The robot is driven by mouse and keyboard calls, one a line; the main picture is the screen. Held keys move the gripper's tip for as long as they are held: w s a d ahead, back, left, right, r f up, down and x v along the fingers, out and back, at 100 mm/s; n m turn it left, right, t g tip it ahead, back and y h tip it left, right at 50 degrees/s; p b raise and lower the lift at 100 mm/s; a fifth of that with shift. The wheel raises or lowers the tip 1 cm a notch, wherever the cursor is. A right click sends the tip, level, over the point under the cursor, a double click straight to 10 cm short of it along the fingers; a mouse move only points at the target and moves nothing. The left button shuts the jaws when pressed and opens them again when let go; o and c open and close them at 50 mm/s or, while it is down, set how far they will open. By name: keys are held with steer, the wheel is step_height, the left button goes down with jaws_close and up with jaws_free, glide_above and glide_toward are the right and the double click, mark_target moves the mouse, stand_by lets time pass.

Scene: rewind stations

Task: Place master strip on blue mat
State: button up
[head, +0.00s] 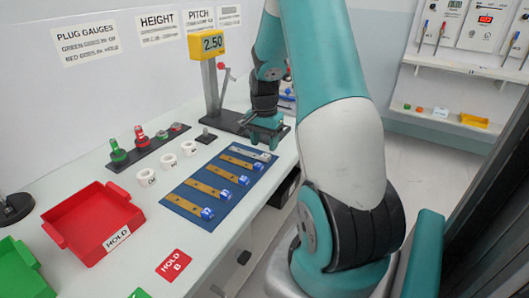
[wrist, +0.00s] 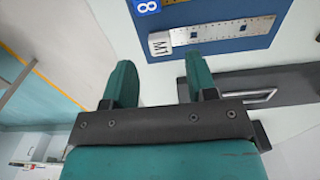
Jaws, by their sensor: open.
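The master strip (head: 248,150) is silver and lies at the far end of the blue mat (head: 197,198). In the wrist view the master strip (wrist: 228,31) has a white end block marked M1 and lies flat on the blue mat (wrist: 245,43). My gripper (head: 265,131) is just beyond the strip in the head view, near the mat's far edge. In the wrist view my gripper (wrist: 158,70) is open and empty, with its fingers apart from the strip.
Several brass strips (head: 222,174) with blue end blocks share the mat. A height gauge (head: 208,50) reading 2.50 stands behind it. White rings (head: 168,160), plug gauges (head: 118,151) and a red tray (head: 92,222) are to the left.

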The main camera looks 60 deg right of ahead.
step_height(320, 180, up, 8)
steer(key=f, duration=0.1)
steer(key=w+a+r+n+t+y, duration=0.1)
steer(key=a+r+n, duration=0.3)
steer(key=a, duration=0.6)
steer(key=w+a+r+n, duration=0.1)
steer(key=a+r+n, duration=0.1)
steer(key=a+n, duration=0.65)
steer(key=s+a+r+n+y, duration=0.1)
steer(key=s+a+n, duration=0.5)
steer(key=a, duration=0.5)
steer(key=s+a+r+n+g+y, duration=0.1)
steer(key=s+a+n, duration=0.4)
steer(key=s+a, duration=0.5)
steer(key=shift+s+a+r+n+y, duration=0.15)
steer(key=shift+a+r+n+y, duration=0.35)
steer(key=shift+a, duration=0.6)
